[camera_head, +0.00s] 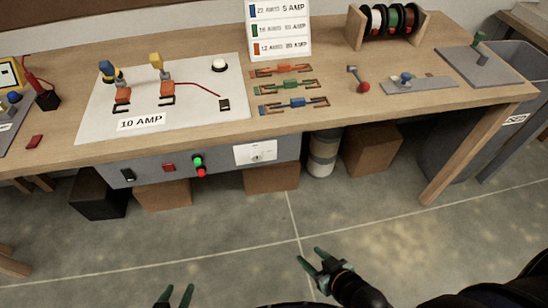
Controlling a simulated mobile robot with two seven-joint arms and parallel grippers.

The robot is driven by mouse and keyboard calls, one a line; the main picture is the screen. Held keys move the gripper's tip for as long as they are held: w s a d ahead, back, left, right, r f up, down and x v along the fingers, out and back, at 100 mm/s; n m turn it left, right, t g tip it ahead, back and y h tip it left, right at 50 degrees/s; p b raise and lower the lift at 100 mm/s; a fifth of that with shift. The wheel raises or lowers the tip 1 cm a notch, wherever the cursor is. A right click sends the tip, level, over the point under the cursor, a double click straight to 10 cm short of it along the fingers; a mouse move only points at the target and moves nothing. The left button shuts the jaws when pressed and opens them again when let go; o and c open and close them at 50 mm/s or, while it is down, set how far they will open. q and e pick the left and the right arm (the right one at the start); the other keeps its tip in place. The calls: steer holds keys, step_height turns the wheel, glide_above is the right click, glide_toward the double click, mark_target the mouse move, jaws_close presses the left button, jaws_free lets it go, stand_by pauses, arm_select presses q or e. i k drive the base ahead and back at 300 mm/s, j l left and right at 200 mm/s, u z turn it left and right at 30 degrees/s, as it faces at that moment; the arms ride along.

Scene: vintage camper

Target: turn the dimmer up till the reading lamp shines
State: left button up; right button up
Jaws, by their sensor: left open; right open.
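A white plate with a small round knob (257,155), which may be the dimmer, is on the grey front panel below the bench top. A white dome (220,64) on a dark base sits on the white board; it may be the lamp, and I cannot tell whether it is lit. No clear reading lamp shows. My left gripper (176,296) is open and empty at the bottom edge, low in front of the bench and mostly out of frame. My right gripper (316,261) is open and empty over the floor, well short of the panel.
The wooden bench (215,132) holds a white board (205,115) marked 10 AMP, coloured fuse-like parts (293,103) and a spool rack (388,25). Green and red buttons (199,165) stick out left of the knob. Boxes (272,178) stand underneath. The floor in front is clear.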

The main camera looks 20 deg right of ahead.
mark_target(256, 156)
steer(key=l, duration=2.25)
steer(key=i, duration=0.1)
